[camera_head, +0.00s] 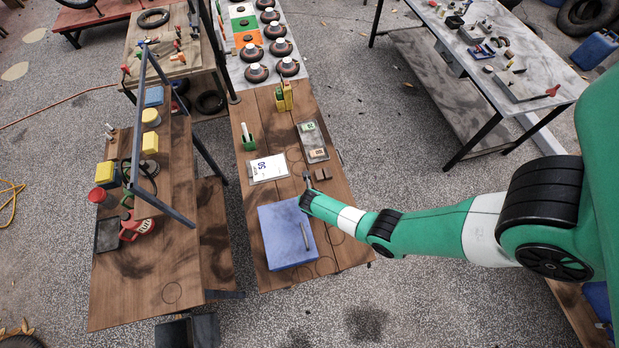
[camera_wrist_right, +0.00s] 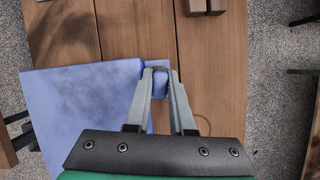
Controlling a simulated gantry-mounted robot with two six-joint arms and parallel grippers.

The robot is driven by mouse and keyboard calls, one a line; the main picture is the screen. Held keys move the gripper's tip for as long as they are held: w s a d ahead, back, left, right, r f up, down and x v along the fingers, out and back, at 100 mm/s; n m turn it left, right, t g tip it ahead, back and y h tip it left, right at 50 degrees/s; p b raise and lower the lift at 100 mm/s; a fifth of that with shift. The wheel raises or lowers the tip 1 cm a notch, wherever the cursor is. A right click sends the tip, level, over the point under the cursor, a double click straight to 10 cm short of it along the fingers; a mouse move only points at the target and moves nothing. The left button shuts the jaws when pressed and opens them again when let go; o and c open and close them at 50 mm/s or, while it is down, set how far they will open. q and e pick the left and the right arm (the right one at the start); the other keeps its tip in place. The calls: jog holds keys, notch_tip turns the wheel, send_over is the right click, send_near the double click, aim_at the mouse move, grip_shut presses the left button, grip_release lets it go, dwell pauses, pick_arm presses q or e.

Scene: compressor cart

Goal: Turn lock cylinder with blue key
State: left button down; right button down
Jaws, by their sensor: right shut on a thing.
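In the right wrist view the fingers (camera_wrist_right: 160,76) are closed around a small blue piece (camera_wrist_right: 160,84) that looks like the blue key's head. Its lower part is hidden, and I cannot tell whether it sits in anything. The pad (camera_wrist_right: 70,105) reaches close to the left finger. I cannot pick out the lock cylinder for certain. My left gripper is not in view.
Small brown blocks (camera_head: 322,174) sit just beyond the gripper, near a tray (camera_head: 313,142) and a white card (camera_head: 268,168). A slanted frame with a cluttered table (camera_head: 130,285) stands left. The bench's right edge is close.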

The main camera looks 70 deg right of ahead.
jog(key=shift+r, duration=0.1)
jog(key=shift+r+n+t+y+p, duration=0.1)
jog(key=shift+n+t+y+p, duration=0.25)
jog(key=shift+n+p, duration=0.7)
jog(key=shift+d+n+t+p, duration=0.1)
jog(key=shift+n+t+p, duration=0.25)
jog(key=shift+n+p, duration=0.45)
jog(key=c, duration=0.7)
grip_release()
